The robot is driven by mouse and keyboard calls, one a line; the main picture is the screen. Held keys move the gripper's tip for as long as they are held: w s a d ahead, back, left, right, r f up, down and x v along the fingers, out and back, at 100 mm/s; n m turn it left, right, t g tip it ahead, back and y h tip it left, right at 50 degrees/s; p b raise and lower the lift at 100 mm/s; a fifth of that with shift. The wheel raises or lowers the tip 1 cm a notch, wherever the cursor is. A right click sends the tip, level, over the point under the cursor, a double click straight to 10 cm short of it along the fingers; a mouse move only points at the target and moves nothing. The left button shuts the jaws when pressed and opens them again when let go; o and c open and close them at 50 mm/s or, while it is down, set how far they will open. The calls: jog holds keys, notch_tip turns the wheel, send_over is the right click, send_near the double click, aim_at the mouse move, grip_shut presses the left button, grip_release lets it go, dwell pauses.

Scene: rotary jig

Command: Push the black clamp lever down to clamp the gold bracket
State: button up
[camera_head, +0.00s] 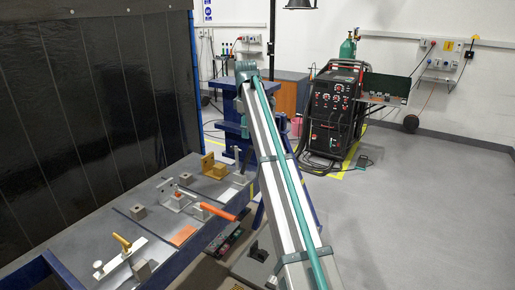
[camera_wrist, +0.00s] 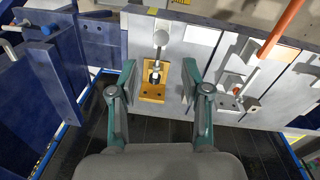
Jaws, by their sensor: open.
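The gold bracket (camera_wrist: 153,92) is fixed on the grey jig table in the wrist view, between my finger pads and apart from both. It also shows in the head view (camera_head: 215,168), left of my arm. A toggle clamp stands beside the bracket; its lever (camera_head: 237,154) looks upright in the head view. A dark clamp tip (camera_wrist: 156,75) lies over the bracket. My gripper (camera_wrist: 159,70) is open and empty above the bracket; it is not visible in the head view.
A clamp with an orange handle (camera_wrist: 285,30) stands right of the bracket in the wrist view. A yellow-handled clamp (camera_head: 121,241) is at the near end of the table. A blue stand (camera_wrist: 55,80) is at left. A dark curtain (camera_head: 90,110) borders the table.

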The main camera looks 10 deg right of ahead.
aim_at(249, 153)
jog(key=shift+f, duration=0.45)
jog(key=f+p, duration=0.1)
jog(key=f, duration=0.4)
jog(key=f+p, duration=0.2)
jog(key=f, duration=0.2)
jog(key=shift+w+d+f, duration=0.1)
jog(key=shift+w+f, duration=0.1)
jog(key=shift+f, duration=0.2)
grip_shut()
